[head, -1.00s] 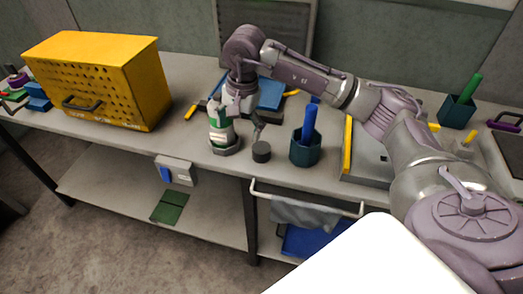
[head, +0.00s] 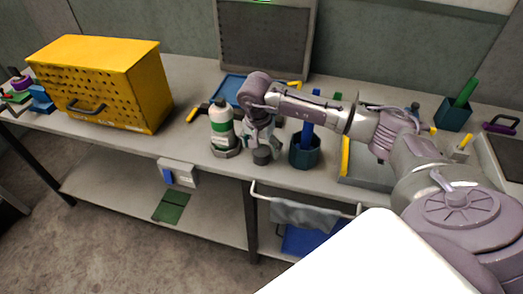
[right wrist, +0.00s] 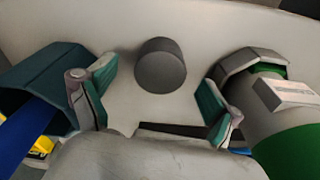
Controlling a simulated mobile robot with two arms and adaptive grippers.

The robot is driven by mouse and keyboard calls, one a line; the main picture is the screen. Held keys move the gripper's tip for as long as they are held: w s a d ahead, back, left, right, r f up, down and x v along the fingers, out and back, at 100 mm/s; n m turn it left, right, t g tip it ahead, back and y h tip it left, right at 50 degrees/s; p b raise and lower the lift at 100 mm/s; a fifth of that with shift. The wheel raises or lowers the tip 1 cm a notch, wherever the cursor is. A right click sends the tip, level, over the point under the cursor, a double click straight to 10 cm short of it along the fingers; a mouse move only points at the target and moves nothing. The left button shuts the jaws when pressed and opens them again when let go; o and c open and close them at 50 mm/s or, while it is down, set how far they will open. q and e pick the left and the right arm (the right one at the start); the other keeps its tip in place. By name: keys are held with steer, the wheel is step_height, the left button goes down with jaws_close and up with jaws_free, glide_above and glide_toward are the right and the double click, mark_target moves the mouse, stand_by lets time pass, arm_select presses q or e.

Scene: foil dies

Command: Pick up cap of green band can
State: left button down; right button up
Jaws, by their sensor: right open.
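The green band can (head: 221,128) is a white bottle-like can with a green band, standing in a grey angular base on the bench. Its lower part and base also show at the right of the right wrist view (right wrist: 290,148). The cap (head: 262,156) is a short dark grey cylinder on the bench, just right of the can. In the right wrist view the cap (right wrist: 161,65) shows between the two fingers. My right gripper (right wrist: 158,80) is open, above the cap, with a gap on both sides. My left gripper is not in view.
A teal cup (head: 304,153) with a blue object stands close right of the cap. A blue tray (head: 231,88) lies behind. A yellow perforated box (head: 110,85) stands at the left. The bench's front edge is near the cap.

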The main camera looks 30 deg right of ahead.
steer(key=shift+w+d+f, duration=0.1)
steer(key=shift+f, duration=1)
steer(key=c, duration=0.9)
steer(key=shift+o, duration=0.2)
steer(key=shift+r, duration=0.1)
